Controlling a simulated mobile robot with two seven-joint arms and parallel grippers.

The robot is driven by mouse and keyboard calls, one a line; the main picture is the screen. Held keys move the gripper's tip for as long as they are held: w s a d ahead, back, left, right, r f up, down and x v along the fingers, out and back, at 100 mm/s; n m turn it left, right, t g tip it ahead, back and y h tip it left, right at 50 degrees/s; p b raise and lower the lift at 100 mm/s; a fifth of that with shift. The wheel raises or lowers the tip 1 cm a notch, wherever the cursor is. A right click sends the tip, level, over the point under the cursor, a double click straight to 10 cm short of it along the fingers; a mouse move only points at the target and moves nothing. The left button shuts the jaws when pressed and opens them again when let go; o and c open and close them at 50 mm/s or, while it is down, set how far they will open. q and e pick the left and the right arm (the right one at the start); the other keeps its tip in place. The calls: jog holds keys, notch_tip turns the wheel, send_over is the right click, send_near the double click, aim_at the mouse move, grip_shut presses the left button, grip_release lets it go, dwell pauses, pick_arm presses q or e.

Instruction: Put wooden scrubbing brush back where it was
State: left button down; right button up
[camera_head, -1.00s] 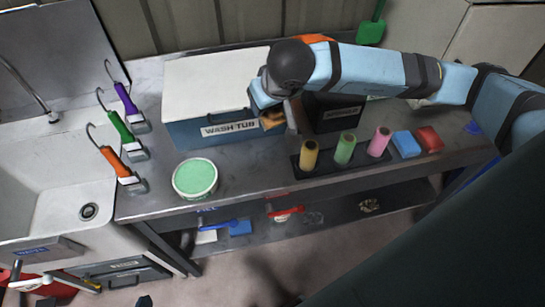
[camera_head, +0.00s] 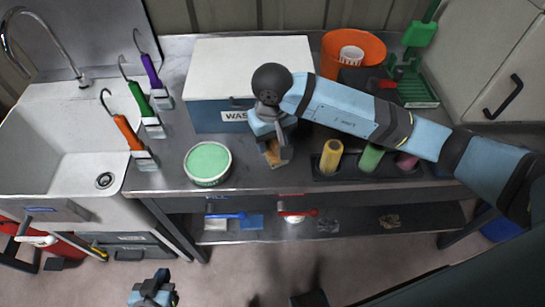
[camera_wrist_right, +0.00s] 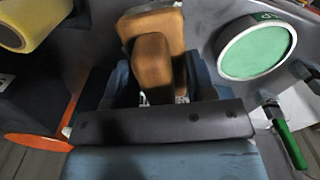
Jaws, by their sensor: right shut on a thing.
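My right gripper (camera_head: 272,145) is shut on the wooden scrubbing brush (camera_head: 273,156), over the steel bench in front of the wash tub (camera_head: 209,116). In the right wrist view the brown wooden block of the brush (camera_wrist_right: 153,62) sticks out from between the fingers. Whether the brush touches the bench is unclear. The gripper and arm hide part of the tub's label. My left gripper (camera_head: 152,291) is low at the bottom left, away from the bench, too small to read.
A green-lidded round tub (camera_head: 208,163) stands left of the brush. A dark holder with yellow (camera_head: 331,157), green and pink rolls stands right, partly under my arm. Orange, green and purple hooked tools line the sink side. An orange bucket (camera_head: 352,48) is behind. A shelf (camera_head: 350,222) lies below.

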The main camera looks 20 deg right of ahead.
aim_at(272, 151)
notch_tip(272, 151, down, 4)
jog(key=shift+f, duration=0.75)
jog(key=shift+f+p, duration=0.45)
jog(key=shift+f, duration=1.1)
jog(key=shift+f, duration=0.2)
jog(key=o, duration=0.9)
jog(key=shift+r, duration=0.1)
